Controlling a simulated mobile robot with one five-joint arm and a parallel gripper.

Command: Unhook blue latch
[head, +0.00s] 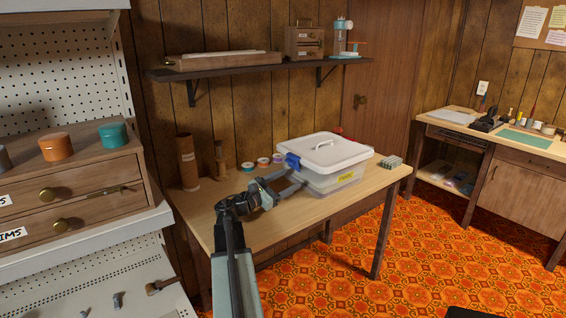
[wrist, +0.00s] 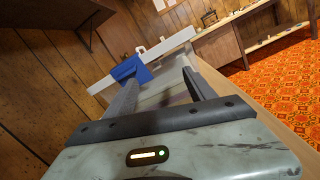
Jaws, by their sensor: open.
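The blue latch (head: 293,161) is on the left end of a clear box (head: 338,181) with a white lid (head: 325,149), on the wooden table. In the wrist view, the latch (wrist: 129,69) is just beyond the tip of the left finger, against the lid's edge. My gripper (head: 290,184) is open at the box's left end, its fingers pointing towards the box. In the wrist view, my gripper (wrist: 161,84) has a wide gap between its fingers and nothing held. I cannot tell whether the left finger touches the latch.
Several tape rolls (head: 262,162) stand behind my gripper on the table (head: 262,230). A cardboard tube (head: 187,163) stands at the table's back left, and a grey-green block (head: 391,162) lies right of the box. A shelf (head: 255,69) hangs above. Drawers (head: 75,195) stand at the left.

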